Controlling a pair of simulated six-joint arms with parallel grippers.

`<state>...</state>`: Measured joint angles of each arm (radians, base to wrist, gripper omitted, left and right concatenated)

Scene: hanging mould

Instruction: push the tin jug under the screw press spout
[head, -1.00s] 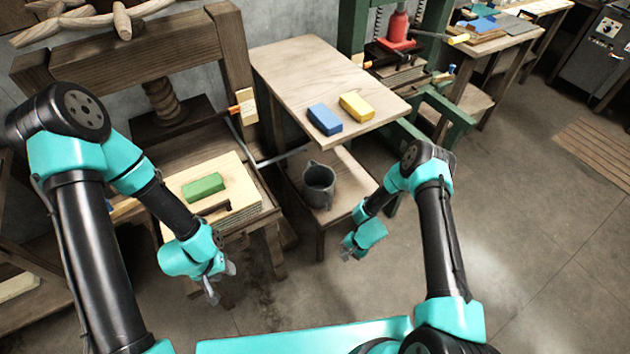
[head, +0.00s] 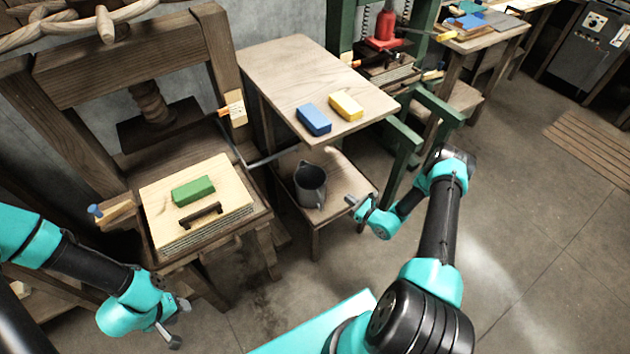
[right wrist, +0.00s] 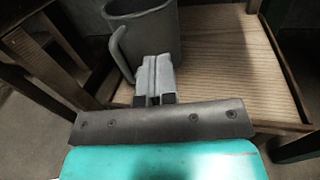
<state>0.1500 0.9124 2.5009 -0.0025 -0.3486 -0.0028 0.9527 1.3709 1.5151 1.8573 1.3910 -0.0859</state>
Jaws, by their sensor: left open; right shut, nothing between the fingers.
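The grey tin jug (head: 311,186) stands upright on a low wooden stool (head: 345,178) below the side table. It also shows in the right wrist view (right wrist: 150,32), with its handle toward me. My right gripper (head: 352,200) is shut and empty, just right of the jug in the head view; in the wrist view its fingertips (right wrist: 155,62) overlap the jug's lower side, and I cannot tell whether they touch. The screw press (head: 150,105) is at the left, and a metal spout (head: 272,159) reaches from it toward the jug. My left gripper (head: 178,322) is open and empty, low at the left.
On the press bed lies a pale board stack (head: 165,225) with a green block (head: 193,190). Blue (head: 314,119) and yellow (head: 346,106) blocks lie on the side table (head: 290,70) above the stool. A green press frame (head: 410,140) stands at the right. Floor in front is clear.

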